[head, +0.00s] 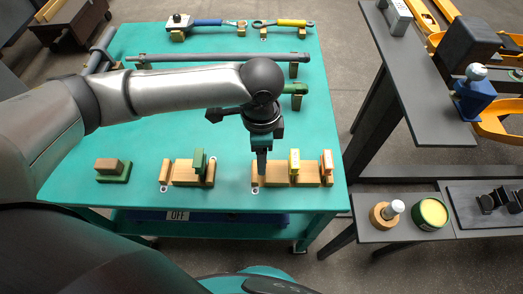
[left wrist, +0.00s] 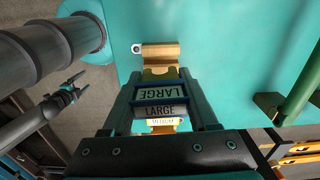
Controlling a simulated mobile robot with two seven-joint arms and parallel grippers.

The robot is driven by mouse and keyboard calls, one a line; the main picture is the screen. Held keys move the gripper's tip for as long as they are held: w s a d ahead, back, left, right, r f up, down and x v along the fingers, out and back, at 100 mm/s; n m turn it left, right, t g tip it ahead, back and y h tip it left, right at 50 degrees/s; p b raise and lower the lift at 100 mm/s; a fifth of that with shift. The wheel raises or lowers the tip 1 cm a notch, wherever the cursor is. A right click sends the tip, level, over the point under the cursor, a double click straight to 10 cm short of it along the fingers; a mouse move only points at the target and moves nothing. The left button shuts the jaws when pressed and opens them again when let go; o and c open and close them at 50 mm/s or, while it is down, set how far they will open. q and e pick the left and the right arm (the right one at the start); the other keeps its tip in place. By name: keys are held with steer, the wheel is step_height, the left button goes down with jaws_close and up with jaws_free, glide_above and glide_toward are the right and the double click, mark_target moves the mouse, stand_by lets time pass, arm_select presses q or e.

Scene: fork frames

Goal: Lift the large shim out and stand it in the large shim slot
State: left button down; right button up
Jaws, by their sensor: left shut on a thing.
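My left gripper (head: 262,172) points down at the left end of the right-hand wooden rack (head: 310,181). In the left wrist view its two fingers (left wrist: 162,108) are shut on the large shim (left wrist: 160,94), a dark blue piece marked LARGE. In the head view the gripper hides most of the shim. I cannot tell whether its lower end is in the rack or just above it. The yellow medium shim (head: 294,161) and an orange shim (head: 327,162) stand upright to the right. My right gripper (left wrist: 80,84) is far off, empty and apparently open.
A small block on a green base (head: 112,170) lies farther left. A grey bar (head: 215,57) and wrenches (head: 220,22) lie at the back. The teal table (head: 120,120) is clear between.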

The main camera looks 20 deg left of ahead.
arm_select(q)
steer(key=shift+w+m, duration=0.15)
steer(key=shift+m, duration=0.15)
steer(key=shift+r+p, duration=0.15)
steer(key=shift+p, duration=0.55)
steer(key=shift+f, duration=1.15)
steer(key=shift+f+b, duration=0.65)
steer(key=shift+f, duration=1.05)
steer(key=shift+c, duration=0.5)
jaws_free()
steer(key=shift+r, duration=0.1)
